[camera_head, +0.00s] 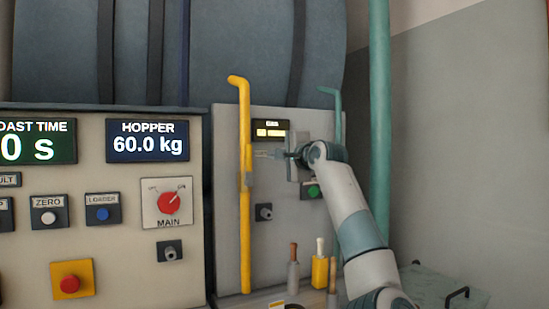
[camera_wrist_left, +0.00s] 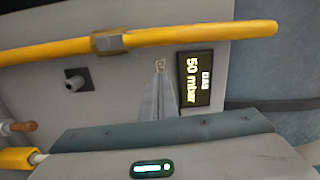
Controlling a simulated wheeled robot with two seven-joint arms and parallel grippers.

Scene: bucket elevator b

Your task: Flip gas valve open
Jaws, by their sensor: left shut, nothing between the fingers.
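The yellow gas pipe (camera_head: 245,240) runs upright on a grey panel in the head view. It crosses the top of the left wrist view (camera_wrist_left: 210,37). A grey valve fitting (camera_head: 246,181) sits on the pipe and also shows in the wrist view (camera_wrist_left: 111,43). I cannot make out a separate valve lever. My left gripper (camera_head: 262,154) is shut and empty, just right of the pipe and a little above the fitting. In the wrist view its closed fingers (camera_wrist_left: 160,68) point toward the pipe, apart from it. My right gripper is not in view.
A gas display (camera_head: 272,133) reads 50 mbar in the wrist view (camera_wrist_left: 194,78). A grey knob (camera_head: 264,212) and a green button (camera_head: 313,191) are on the panel. Handled tools (camera_head: 293,270) stand below. The control cabinet (camera_head: 120,260) is at left.

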